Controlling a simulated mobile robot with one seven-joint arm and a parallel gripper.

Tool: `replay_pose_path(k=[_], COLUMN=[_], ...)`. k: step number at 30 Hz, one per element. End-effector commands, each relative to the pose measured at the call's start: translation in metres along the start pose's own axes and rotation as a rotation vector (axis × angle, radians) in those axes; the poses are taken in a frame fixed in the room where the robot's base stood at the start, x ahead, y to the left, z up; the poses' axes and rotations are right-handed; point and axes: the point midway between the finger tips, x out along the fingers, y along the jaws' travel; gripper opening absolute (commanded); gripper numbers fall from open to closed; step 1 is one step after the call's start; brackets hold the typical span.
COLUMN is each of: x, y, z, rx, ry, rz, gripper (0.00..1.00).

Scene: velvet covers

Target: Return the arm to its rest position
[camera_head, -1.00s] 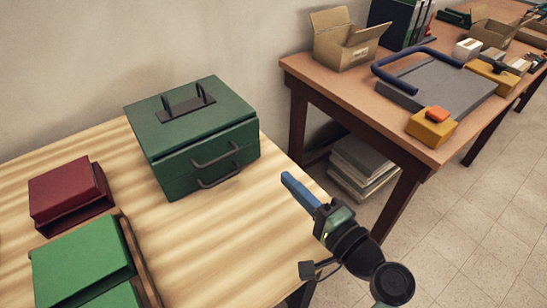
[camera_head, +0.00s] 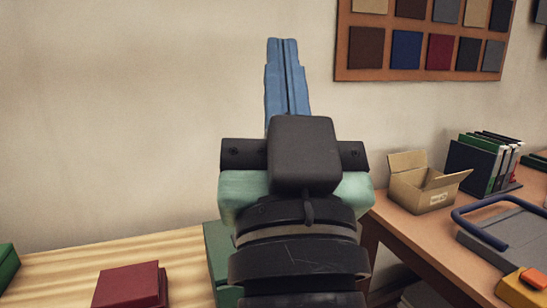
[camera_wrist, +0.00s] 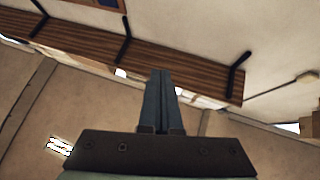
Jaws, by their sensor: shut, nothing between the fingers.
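My gripper (camera_head: 283,45) is raised upright in the middle of the head view, in front of the bare wall. Its two blue fingers lie side by side, shut, with nothing between them. In the wrist view, my gripper (camera_wrist: 162,75) points up past a brown slatted shelf or beam with dark brackets (camera_wrist: 122,42), apart from it as far as I can tell. My wrist and arm hide most of the green box (camera_head: 217,255) on the light wood table (camera_head: 60,270).
A dark red box (camera_head: 130,285) sits on the light table. At right, a brown table (camera_head: 420,235) bears an open cardboard box (camera_head: 428,185), upright binders (camera_head: 480,165) and a grey board with a blue handle (camera_head: 510,245). A swatch board (camera_head: 425,75) hangs on the wall.

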Motion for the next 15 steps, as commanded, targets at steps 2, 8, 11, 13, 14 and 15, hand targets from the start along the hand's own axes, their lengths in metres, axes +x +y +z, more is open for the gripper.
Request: replay_pose_path(k=[2, 8, 11, 13, 14, 15], x=[-0.011, 0.042, 0.062, 0.074, 0.079, 0.084], y=[-0.018, -0.018, -0.020, -0.021, -0.021, -0.021], z=[-0.063, -0.121, -0.145, -0.160, -0.165, -0.172], rx=[-0.093, -0.100, -0.099, -0.098, -0.098, -0.098], ry=[0.164, 0.147, 0.145, 0.144, 0.143, 0.143], rz=[0.019, 0.027, 0.027, 0.026, 0.026, 0.026], gripper=[0.00, 0.00, 0.00, 0.00, 0.00, 0.00])
